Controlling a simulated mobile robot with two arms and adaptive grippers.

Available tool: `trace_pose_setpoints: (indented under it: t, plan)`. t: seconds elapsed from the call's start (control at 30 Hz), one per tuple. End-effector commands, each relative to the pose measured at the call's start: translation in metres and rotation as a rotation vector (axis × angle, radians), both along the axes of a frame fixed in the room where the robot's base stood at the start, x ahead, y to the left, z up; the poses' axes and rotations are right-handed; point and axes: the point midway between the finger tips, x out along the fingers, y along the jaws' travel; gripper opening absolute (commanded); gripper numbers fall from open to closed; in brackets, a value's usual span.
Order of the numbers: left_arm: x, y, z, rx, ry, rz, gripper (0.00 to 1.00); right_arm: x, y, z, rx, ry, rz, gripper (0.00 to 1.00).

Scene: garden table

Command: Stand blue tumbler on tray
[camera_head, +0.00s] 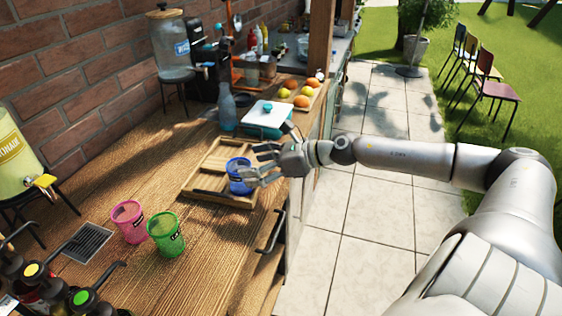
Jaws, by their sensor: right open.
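The blue tumbler (237,183) stands upright on the wooden tray (212,165), toward the tray's front right. My right gripper (256,165) reaches in from the right with its fingers open. The fingers are right beside the tumbler and overlap its right side in the picture. I cannot tell whether they touch it. My left gripper is not in view.
A pink tumbler (130,222) and a green tumbler (166,235) stand left of the tray. Behind the tray are a blue bottle (227,108) and a teal-and-white box (268,118). Several bottles with pourers fill the lower left corner. Bare wood lies in front of the tray.

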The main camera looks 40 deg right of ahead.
Motion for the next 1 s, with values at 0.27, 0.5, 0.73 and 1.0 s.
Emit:
trace_pose_setpoints:
  t: [0.27,0.5,0.73,1.0]
  plan:
    - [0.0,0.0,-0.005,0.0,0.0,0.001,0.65,-0.01,-0.004,0.004,-0.005,0.004,0.007,0.77]
    - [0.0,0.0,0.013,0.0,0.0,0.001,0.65,-0.017,-0.007,0.012,0.001,0.004,0.011,0.77]
    - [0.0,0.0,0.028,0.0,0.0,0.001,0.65,-0.025,-0.014,0.016,0.0,0.005,0.01,0.77]
    - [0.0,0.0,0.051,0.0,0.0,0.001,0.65,-0.039,-0.024,0.026,0.001,0.001,0.007,0.77]
